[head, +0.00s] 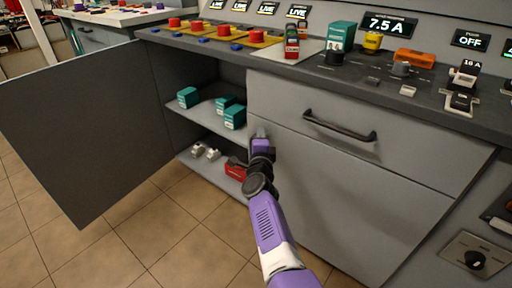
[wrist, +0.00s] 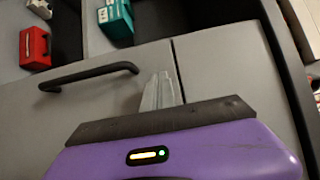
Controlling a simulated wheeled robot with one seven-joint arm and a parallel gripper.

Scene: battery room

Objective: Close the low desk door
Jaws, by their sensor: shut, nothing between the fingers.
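The low desk door (head: 85,125) stands wide open on the left in the head view, a dark grey panel swung out from the cabinet. Its inner side and the shelves behind it are exposed. My gripper (head: 259,133) is shut and empty, to the right of the opening and well apart from the open door. It is close to the front of the desk at the drawer's left end; I cannot tell if it touches. In the wrist view, my closed fingers (wrist: 161,88) show against a grey panel beside a seam.
The shelves hold teal boxes (head: 188,97), white items (head: 205,151) and a red box (head: 235,169), also in the wrist view (wrist: 35,48). A drawer (head: 420,155) with a black handle (head: 340,126) is right of my gripper. Tiled floor (head: 175,235) is clear below the door.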

